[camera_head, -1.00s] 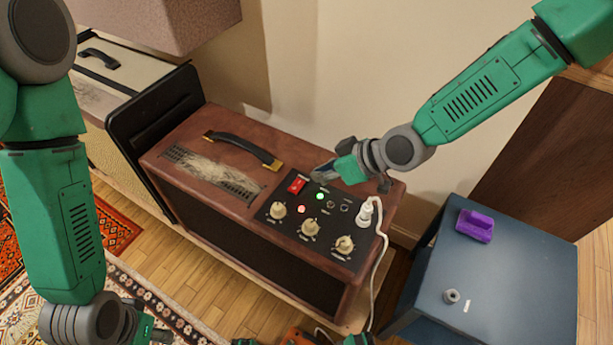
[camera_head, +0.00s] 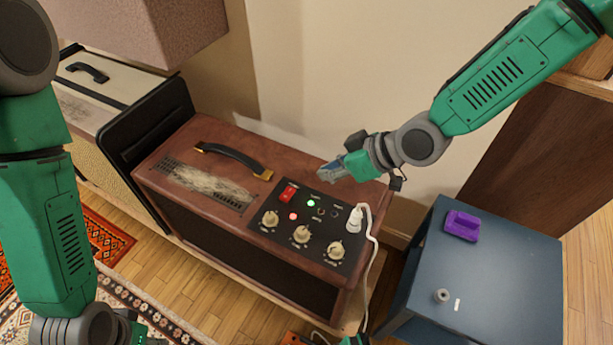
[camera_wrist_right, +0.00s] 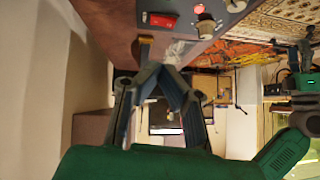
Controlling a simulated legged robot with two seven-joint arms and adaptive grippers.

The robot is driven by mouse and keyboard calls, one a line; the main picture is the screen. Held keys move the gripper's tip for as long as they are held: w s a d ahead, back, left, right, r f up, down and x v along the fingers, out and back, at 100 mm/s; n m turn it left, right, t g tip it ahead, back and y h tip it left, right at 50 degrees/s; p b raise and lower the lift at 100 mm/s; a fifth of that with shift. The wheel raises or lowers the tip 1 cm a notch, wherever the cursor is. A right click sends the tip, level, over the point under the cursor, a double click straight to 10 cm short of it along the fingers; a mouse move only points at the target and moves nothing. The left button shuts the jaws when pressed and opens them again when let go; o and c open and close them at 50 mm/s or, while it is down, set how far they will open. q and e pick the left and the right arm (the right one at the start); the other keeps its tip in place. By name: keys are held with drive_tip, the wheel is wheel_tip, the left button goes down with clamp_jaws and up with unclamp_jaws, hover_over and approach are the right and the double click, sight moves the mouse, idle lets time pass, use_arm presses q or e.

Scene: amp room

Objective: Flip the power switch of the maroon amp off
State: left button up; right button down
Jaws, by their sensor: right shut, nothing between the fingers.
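The maroon amp (camera_head: 180,150) stands against the wall with a black control panel on its top right. Its red power switch (camera_head: 288,193) is at the panel's upper left; it also shows in the right wrist view (camera_wrist_right: 158,20). A red light (camera_head: 293,216) and a green light (camera_head: 310,203) glow beside it. My right gripper (camera_head: 325,173) is shut and empty, just beyond the panel's back edge, right of the switch and apart from it. Its fingers (camera_wrist_right: 160,72) meet below the switch in the wrist view. My left gripper (camera_head: 140,330) is partly cut off at the bottom left.
Cream knobs (camera_head: 302,234) line the panel's front, and a white plug (camera_head: 352,222) with a cable stands at its right. A blue cabinet (camera_head: 500,285) with a purple object (camera_head: 462,225) is at the right. A cream amp (camera_head: 95,90) stands at the left.

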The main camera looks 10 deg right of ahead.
use_arm(q)
wheel_tip(320, 180, up, 3)
drive_tip(key=shift+f+p, duration=0.15)
drive_tip(key=shift+p, duration=0.65)
use_arm(e)
drive_tip(key=shift+a+r, duration=0.75)
drive_tip(key=shift+r, duration=0.1)
drive_tip(key=b, duration=0.4)
hover_over(281, 194)
drive_tip(key=d, duration=0.2)
drive_tip(key=f, duration=0.7)
drive_tip(key=shift+s+d+f, duration=0.1)
drive_tip(key=shift+s, duration=0.15)
drive_tip(key=shift+a+f, duration=0.2)
drive_tip(key=shift+f, duration=1.05)
drive_tip(key=shift+s+f+b, duration=0.15)
drive_tip(key=shift+f+b, duration=0.35)
drive_tip(key=shift+f, duration=0.15)
use_arm(q)
wheel_tip(281, 194, down, 5)
